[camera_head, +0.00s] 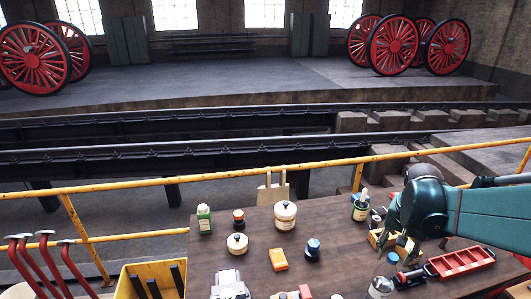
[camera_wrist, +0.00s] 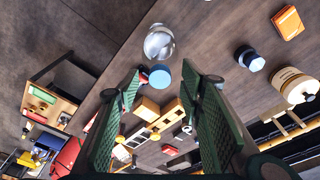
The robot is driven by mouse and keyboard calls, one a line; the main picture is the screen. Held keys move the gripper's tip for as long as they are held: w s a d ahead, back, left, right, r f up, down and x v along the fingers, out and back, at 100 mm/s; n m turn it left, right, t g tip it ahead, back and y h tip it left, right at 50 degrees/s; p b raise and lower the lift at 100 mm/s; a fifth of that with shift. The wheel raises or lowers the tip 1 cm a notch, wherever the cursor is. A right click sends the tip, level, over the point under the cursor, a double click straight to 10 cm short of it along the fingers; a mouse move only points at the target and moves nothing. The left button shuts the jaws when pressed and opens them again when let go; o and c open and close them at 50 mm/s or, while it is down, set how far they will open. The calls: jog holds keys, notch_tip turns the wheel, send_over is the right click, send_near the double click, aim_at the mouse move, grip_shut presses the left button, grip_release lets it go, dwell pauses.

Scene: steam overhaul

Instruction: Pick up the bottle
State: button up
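A green bottle with a white cap and pale label (camera_head: 204,221) stands upright at the back left of the brown table. A clear rounded glass vessel (camera_head: 380,288), perhaps also a bottle, stands at the front edge near my gripper. It also shows in the wrist view (camera_wrist: 158,43), just beyond the fingertips. My gripper (camera_head: 397,246) is over the right part of the table, partly hidden by its own wrist. In the wrist view its green-padded fingers (camera_wrist: 162,92) are apart with nothing held. A blue round top (camera_wrist: 160,76) appears between the fingertips, below them.
A cream jar (camera_head: 285,216), a smaller cream jar (camera_head: 237,244), an orange box (camera_head: 278,260) and a dark blue-topped bottle (camera_head: 312,250) stand mid-table. A red tray (camera_head: 460,263) lies at the right. A yellow railing (camera_head: 150,178) runs behind.

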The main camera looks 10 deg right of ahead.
aim_at(393, 257)
jog(key=shift+w+d+f, duration=0.1)
jog(key=shift+f, duration=0.8)
jog(key=shift+w+d+f, duration=0.1)
jog(key=shift+f, duration=0.75)
jog(key=shift+c, duration=0.5)
grip_shut()
